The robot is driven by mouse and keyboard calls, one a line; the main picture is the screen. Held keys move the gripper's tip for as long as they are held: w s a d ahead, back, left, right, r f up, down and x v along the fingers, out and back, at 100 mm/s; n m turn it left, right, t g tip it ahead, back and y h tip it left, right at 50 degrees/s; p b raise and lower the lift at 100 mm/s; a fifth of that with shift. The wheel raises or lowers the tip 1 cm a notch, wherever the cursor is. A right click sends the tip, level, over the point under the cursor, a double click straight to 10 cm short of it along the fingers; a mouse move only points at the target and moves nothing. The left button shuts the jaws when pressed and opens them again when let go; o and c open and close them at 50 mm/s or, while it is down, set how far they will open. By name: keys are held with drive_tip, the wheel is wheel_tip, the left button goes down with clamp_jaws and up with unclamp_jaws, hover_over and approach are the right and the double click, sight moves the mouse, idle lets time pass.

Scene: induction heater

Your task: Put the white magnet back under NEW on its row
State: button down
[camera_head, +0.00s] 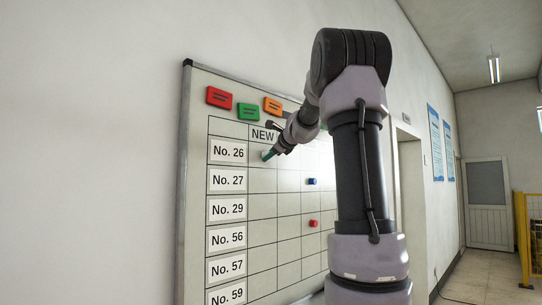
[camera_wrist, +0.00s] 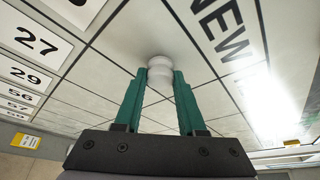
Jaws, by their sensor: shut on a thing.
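The white magnet (camera_wrist: 160,72) is between the two green fingers of my gripper (camera_wrist: 160,90), which are shut on it. In the head view my gripper (camera_head: 271,153) is at the board, in the No. 26 row under the NEW heading (camera_head: 263,134). The magnet shows there as a small pale spot (camera_head: 265,156) at the fingertips. Its face is at or very near the board surface; I cannot tell if it touches. The NEW heading also shows large in the wrist view (camera_wrist: 222,30), right of the magnet.
The whiteboard (camera_head: 188,200) has row labels No. 26 (camera_head: 228,151) to No. 59 down its left. A blue magnet (camera_head: 311,181) and a red magnet (camera_head: 313,223) sit in columns further right. Red, green and orange tags line the top. My arm hides the board's right part.

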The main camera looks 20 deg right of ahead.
drive_tip(key=shift+w, duration=0.15)
drive_tip(key=shift+c, duration=2.1)
unclamp_jaws()
drive_tip(key=a+v, duration=0.1)
drive_tip(key=v, duration=1)
drive_tip(key=s+a+f+n+g+y, duration=0.2)
drive_tip(key=s+a+f+n+g, duration=0.2)
drive_tip(key=s+a+f+n, duration=0.9)
drive_tip(key=s+a+f+n+g+h, duration=0.1)
drive_tip(key=s+a+f+n+g, duration=0.2)
drive_tip(key=s+f+n, duration=0.5)
drive_tip(key=s+a+f, duration=0.1)
drive_tip(key=s+f, duration=0.3)
drive_tip(key=s, duration=0.1)
drive_tip(key=shift+s+a+f+n+g, duration=0.25)
drive_tip(key=shift+a+f+n+g, duration=0.05)
drive_tip(key=shift+a, duration=0.1)
